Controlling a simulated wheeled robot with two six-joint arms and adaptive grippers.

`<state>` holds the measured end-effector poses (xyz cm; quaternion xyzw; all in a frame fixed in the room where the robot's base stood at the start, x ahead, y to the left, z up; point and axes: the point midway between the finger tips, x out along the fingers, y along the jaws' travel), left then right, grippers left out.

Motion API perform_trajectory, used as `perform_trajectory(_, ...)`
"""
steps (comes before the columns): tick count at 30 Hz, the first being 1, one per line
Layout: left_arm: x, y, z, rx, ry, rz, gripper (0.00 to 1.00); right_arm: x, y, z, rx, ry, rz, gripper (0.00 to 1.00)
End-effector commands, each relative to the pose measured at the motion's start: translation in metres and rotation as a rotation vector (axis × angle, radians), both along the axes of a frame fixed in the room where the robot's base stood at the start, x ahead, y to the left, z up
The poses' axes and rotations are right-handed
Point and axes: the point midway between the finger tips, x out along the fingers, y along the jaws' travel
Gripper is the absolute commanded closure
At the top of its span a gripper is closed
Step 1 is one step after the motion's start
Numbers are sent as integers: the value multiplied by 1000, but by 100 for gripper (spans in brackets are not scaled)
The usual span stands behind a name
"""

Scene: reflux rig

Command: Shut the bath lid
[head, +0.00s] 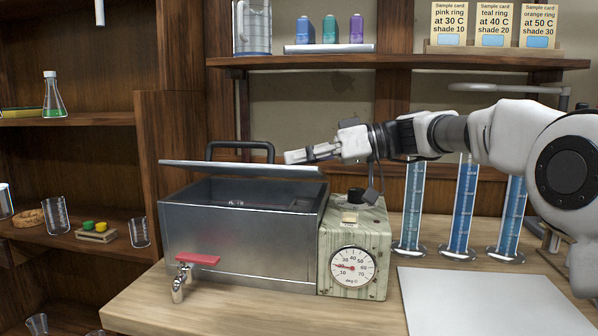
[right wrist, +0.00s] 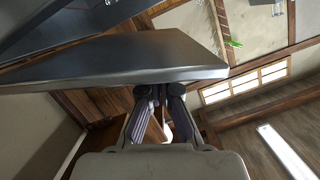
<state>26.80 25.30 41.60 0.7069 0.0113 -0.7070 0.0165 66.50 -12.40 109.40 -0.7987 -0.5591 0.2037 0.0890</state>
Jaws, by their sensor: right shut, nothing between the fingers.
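The metal water bath (head: 235,240) stands on the bench with a dark open gap below its rim line. Its grey lid (head: 225,168) is raised above the box and seen nearly edge-on, so the bath is partly open. A black handle (head: 240,147) shows behind and above the lid. My right gripper (head: 290,157) is shut and empty, just above the lid's right end. In the right wrist view the shut fingers (right wrist: 161,100) are close to the edge of the lid (right wrist: 130,58); I cannot tell whether they touch it. My left gripper is not in view.
The control box (head: 355,250) with a dial and black knob adjoins the bath's right side. Several blue-filled cylinders (head: 463,215) stand behind the white mat (head: 480,300). A red-handled tap (head: 195,260) juts from the bath front. A shelf (head: 400,62) runs above.

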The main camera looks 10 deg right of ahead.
Motion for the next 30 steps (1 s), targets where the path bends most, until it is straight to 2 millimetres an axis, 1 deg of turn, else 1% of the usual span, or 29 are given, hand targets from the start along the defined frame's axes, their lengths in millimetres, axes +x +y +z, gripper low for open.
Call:
perform_trajectory(1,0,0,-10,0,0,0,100,0,0,-8,0,0,0,100)
perform_trajectory(6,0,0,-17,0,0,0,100,-1,0,-11,1,2,0,100)
perform_trajectory(23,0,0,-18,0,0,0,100,-1,0,-10,2,4,0,100)
perform_trajectory(26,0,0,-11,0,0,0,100,-1,-1,0,2,2,-2,100)
perform_trajectory(29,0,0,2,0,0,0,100,-2,-4,20,3,2,-8,100)
perform_trajectory(30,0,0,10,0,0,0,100,-3,-6,30,3,2,-11,100)
